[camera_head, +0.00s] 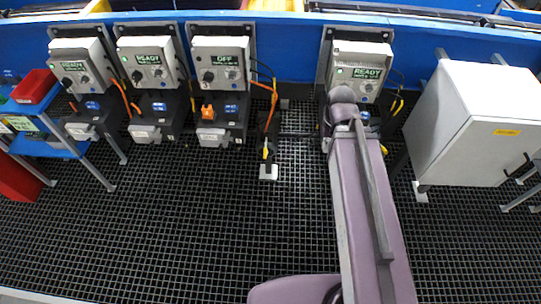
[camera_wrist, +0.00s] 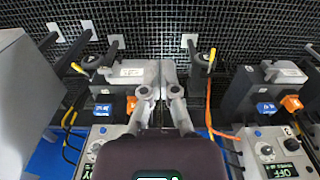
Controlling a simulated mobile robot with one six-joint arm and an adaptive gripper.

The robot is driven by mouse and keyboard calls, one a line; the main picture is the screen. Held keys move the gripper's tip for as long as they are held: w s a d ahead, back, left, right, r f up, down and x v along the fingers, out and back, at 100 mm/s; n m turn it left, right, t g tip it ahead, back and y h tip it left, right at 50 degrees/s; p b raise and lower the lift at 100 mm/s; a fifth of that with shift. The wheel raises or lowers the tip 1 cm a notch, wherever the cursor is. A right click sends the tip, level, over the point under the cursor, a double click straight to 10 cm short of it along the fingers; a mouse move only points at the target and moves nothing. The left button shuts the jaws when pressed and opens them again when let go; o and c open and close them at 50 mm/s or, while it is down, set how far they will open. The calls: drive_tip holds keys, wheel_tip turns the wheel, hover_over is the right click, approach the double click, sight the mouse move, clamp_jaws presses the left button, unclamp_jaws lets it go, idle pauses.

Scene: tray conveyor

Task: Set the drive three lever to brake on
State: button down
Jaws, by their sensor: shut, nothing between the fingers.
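The drive under my arm has a white control box (camera_head: 362,68) whose display reads READY; it is the rightmost drive in the head view. In the wrist view its motor has a grey top box (camera_wrist: 130,72) and an orange part (camera_wrist: 131,104). My gripper (camera_wrist: 162,72) is shut and empty, its fingers close beside that grey box; contact cannot be told. Yellow-tipped parts on dark mounts show at left (camera_wrist: 82,67) and right (camera_wrist: 211,60) of the fingers. I cannot read drive numbers or tell which part is the drive three lever. My arm hides much of this drive in the head view.
Three more drives stand to the left, with boxes reading READY (camera_head: 83,67), READY (camera_head: 150,62) and OFF (camera_head: 221,62). A white cabinet (camera_head: 465,125) stands at right. A blue cart (camera_head: 50,140) with a red bin (camera_head: 34,86) is at far left. The grating floor (camera_head: 200,220) is open.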

sight(266, 148)
drive_tip(key=shift+d, duration=0.1)
drive_tip(key=w+a+f+m+y+b, duration=0.2)
drive_tip(key=w+f+m+b, duration=0.4)
drive_tip(key=f+b, duration=0.6)
drive_tip(key=w+a+f+m+t+y+b, duration=0.1)
drive_tip(key=w+a+f+m+y+b, duration=0.2)
drive_tip(key=w+f+b, duration=0.7)
drive_tip(key=w+a+f+m+t+y+b, duration=0.1)
drive_tip(key=w+a+f+m+b, duration=0.5)
drive_tip(key=f+b, duration=1)
drive_tip(key=w+m+y+b, duration=0.1)
drive_tip(key=w+m+b, duration=0.1)
drive_tip(key=w+b, duration=0.1)
drive_tip(key=shift+m+b, duration=0.4)
drive_tip(key=shift+b, duration=0.15)
drive_tip(key=shift+a+f, duration=0.1)
drive_tip(key=shift+f, duration=0.05)
drive_tip(key=b+x, duration=0.8)
drive_tip(key=x, duration=0.2)
drive_tip(key=shift+s+a+r+p, duration=0.15)
drive_tip(key=shift+a+r+p, duration=0.4)
drive_tip(key=shift+r+p, duration=0.4)
drive_tip(key=shift+s+a+r+p, duration=0.1)
drive_tip(key=shift+a+r+p, duration=0.5)
drive_tip(key=shift+r+p, duration=0.25)
